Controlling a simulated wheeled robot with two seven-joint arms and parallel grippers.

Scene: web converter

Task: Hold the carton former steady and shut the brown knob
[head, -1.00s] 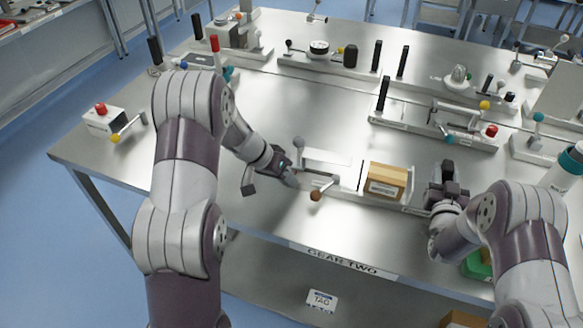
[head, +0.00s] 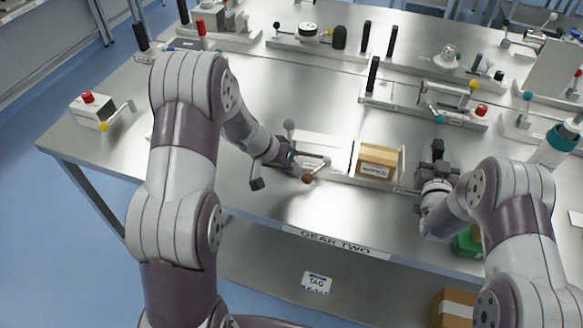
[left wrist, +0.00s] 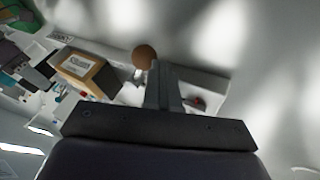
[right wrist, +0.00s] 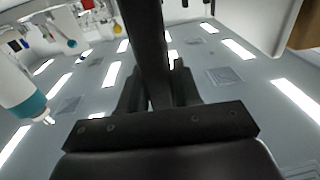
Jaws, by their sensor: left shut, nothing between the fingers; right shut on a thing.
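The carton former is a low pale station at the front edge of the table, with its base rim (head: 395,185) visible and a brown carton (head: 375,161) standing on it. Its brown knob (head: 308,178) sits at the front left on a short lever. My left gripper (head: 300,170) is shut and empty, right beside the knob. In the left wrist view the brown knob (left wrist: 143,57) is just left of the shut fingertips (left wrist: 165,72); contact cannot be told. My right gripper (head: 437,160) is shut on a black upright post (right wrist: 143,35) at the carton former's right end.
A GEAR TWO label (head: 333,243) marks the table front. Behind are fixtures with black posts (head: 373,75) and a yellow knob (head: 475,84). A white box with a red button (head: 88,98) stands far left. A teal-collared bottle (head: 562,137) is at right. The middle left tabletop is clear.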

